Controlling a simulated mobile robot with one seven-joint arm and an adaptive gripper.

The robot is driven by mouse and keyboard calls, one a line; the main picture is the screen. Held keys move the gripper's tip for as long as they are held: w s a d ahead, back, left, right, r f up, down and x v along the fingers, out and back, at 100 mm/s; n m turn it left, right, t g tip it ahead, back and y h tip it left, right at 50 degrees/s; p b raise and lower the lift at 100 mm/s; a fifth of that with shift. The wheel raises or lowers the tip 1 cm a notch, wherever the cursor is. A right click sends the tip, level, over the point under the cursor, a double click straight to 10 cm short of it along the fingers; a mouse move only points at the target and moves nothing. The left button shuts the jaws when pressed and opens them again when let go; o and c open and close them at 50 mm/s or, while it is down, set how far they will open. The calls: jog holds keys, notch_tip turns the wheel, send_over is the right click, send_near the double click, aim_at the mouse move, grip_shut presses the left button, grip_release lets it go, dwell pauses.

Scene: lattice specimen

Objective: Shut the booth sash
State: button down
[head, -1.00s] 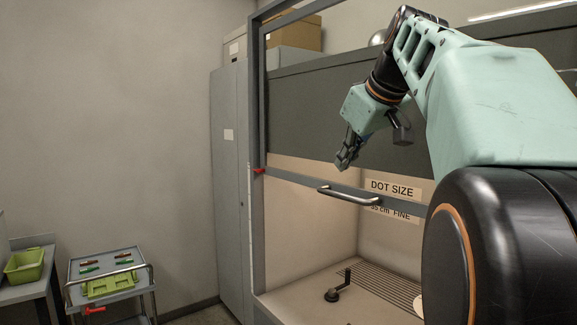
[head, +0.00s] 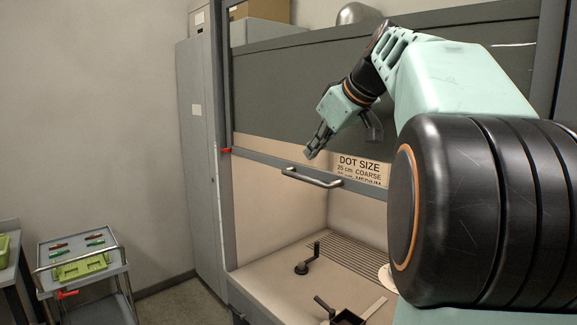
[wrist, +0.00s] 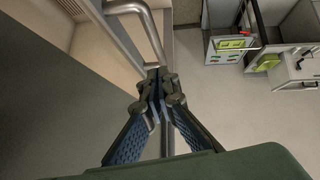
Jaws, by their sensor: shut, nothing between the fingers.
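My gripper (head: 313,150) is shut and empty, just above the handle and in front of the pane in the head view. In the wrist view my gripper (wrist: 158,80) has its fingertips together, with the handle (wrist: 150,32) just beyond them; I cannot tell whether they touch.
A red clip (head: 226,150) sits on the left frame. A trolley (head: 85,265) with a green tray stands at left. Floor between is clear.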

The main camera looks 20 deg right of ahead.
aim_at(314, 181)
jog(key=shift+w+d+f, duration=0.1)
jog(key=shift+w+f, duration=0.05)
jog(key=shift+f, duration=0.6)
jog(key=shift+w+d+f, duration=0.1)
jog(key=shift+w+f, duration=0.05)
jog(key=shift+f, duration=0.65)
jog(key=shift+w+d+f, duration=0.1)
jog(key=shift+w+f, duration=0.05)
jog(key=shift+f, duration=0.6)
jog(key=shift+f, duration=0.1)
